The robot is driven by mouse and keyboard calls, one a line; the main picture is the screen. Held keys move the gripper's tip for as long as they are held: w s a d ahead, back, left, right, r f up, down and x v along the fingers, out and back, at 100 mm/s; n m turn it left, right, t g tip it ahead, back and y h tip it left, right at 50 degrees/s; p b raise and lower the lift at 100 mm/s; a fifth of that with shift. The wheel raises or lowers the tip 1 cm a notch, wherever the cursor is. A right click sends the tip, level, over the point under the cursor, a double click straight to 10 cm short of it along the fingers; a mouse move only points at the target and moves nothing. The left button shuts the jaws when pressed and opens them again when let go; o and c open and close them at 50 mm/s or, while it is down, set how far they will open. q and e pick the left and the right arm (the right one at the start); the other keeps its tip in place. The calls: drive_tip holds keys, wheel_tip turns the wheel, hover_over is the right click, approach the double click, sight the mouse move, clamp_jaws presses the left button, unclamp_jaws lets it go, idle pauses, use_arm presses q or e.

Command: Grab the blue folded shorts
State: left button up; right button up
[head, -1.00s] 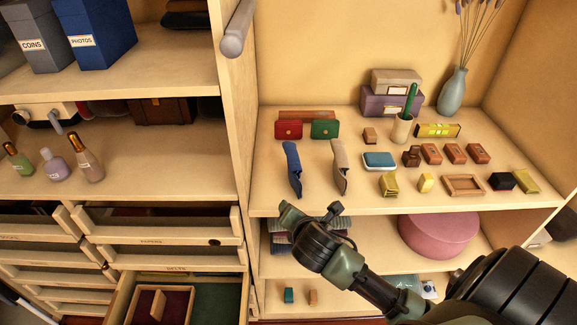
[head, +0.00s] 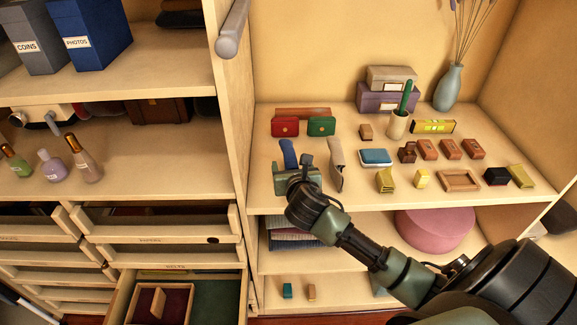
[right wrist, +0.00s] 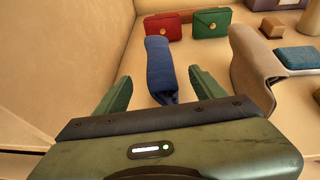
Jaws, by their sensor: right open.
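The blue folded shorts (head: 288,153) stand on the upper shelf (head: 375,194) at its left side, partly hidden behind my right gripper in the head view. In the right wrist view the blue shorts (right wrist: 161,68) lie ahead, between the two green fingers. My right gripper (head: 294,168) is open, at the front of the shorts, with a finger on each side. I cannot tell whether either finger touches the cloth. My left gripper is not in view.
A beige folded garment (head: 336,163) stands just right of the shorts. Red (head: 285,126) and green (head: 321,126) purses sit behind. Several small boxes lie to the right. The left wall panel (head: 238,120) is close to the shorts. An open drawer (head: 178,300) is below left.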

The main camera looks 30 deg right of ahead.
drive_tip(key=shift+x, duration=2)
clamp_jaws()
